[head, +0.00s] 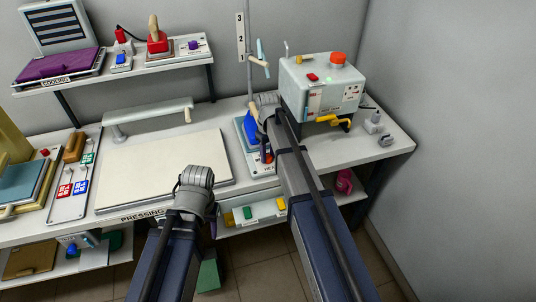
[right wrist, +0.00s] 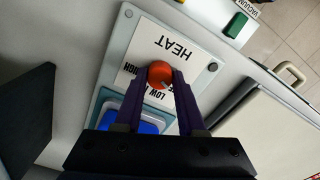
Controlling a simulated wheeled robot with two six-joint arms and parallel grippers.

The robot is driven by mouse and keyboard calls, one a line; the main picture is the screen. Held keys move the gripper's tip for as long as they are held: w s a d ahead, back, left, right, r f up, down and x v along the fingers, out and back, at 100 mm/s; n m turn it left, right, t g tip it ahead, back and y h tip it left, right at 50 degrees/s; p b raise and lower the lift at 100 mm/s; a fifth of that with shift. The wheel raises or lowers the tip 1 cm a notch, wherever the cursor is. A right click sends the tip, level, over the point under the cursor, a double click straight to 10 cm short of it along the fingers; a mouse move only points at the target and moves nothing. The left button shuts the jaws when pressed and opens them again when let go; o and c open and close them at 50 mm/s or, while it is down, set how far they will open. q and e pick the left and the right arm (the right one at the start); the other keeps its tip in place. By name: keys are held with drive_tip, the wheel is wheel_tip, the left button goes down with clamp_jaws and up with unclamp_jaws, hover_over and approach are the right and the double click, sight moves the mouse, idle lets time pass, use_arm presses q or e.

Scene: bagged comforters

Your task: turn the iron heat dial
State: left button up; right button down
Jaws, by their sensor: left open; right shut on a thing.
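The heat dial is an orange-red round knob (right wrist: 160,73) on a white panel marked HEAT, with LOW and HIGH lettering partly covered. My right gripper (right wrist: 161,80) is shut on this dial, with one dark purple finger on each side of it. In the head view the dial (head: 267,157) shows small beside my right arm, whose fingers are hidden there. The blue iron (head: 251,130) stands on its plate behind the dial, and part of it shows in the right wrist view (right wrist: 140,121). My left gripper (head: 196,196) is in front of the pressing board, empty, its fingers mostly hidden.
The pressing board (head: 165,170) fills the middle of the bench. A white box machine (head: 322,85) with a red knob and yellow lever stands right of my right arm. A shelf (head: 180,55) with small devices hangs behind. A green button (right wrist: 236,25) is near the dial.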

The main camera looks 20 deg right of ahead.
sight(268, 157)
idle(0.3)
drive_tip(key=c, duration=0.5)
unclamp_jaws()
wheel_tip(268, 157, up, 8)
drive_tip(key=p, duration=0.8)
drive_tip(key=shift+f, duration=0.1)
